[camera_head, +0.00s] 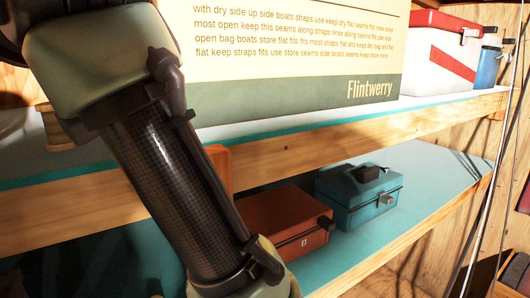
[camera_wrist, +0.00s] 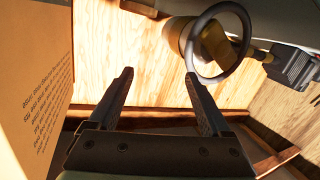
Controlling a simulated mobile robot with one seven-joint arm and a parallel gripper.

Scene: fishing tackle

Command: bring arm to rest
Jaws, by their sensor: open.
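My arm crosses the left side of the head view, in front of the shelves, and its end runs out of the bottom of that picture. My gripper (camera_wrist: 158,82) shows only in the wrist view. Its two dark fingers stand well apart, with nothing between them. A wooden surface lies beyond the fingertips. A dark ring (camera_wrist: 245,50) is close to the right finger, and I cannot tell whether they touch.
A red-brown box (camera_head: 284,226) and a teal tackle box (camera_head: 345,206) stand on the lower shelf. The upper shelf holds a Flintwerry sign (camera_head: 300,90) and a red-and-white box (camera_head: 428,62). Thin rods (camera_head: 492,190) stand at right. A printed tan panel (camera_wrist: 35,95) borders the wrist view's left.

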